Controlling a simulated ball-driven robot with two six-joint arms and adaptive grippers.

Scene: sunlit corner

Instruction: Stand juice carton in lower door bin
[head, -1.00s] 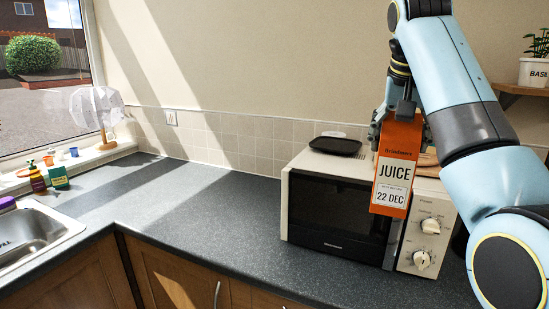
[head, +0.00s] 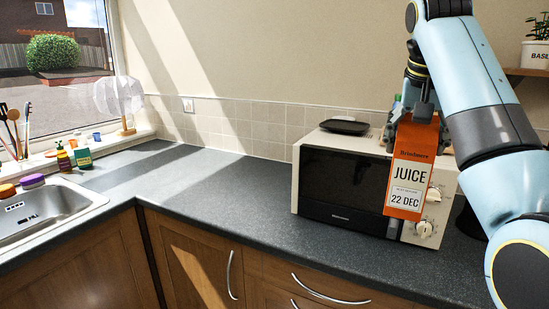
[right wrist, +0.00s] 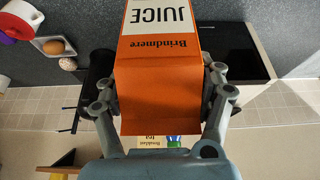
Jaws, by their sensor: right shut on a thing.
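The orange juice carton (head: 408,172) has a white label reading JUICE and 22 DEC. It hangs nearly upright in front of the microwave's control side in the head view. My right gripper (head: 411,128) is shut on its upper part. In the right wrist view the carton (right wrist: 160,90) fills the middle, with the fingers of my right gripper (right wrist: 162,95) pressed on both sides. My left gripper is not in view. No door bin shows in either view.
A white microwave (head: 345,185) stands on the dark counter (head: 235,195), with a black tray (head: 344,126) on top. A sink (head: 50,212) is at the left. Bottles (head: 64,158) stand near the window. The counter's middle is clear. A potted plant (head: 535,52) sits on a shelf at the upper right.

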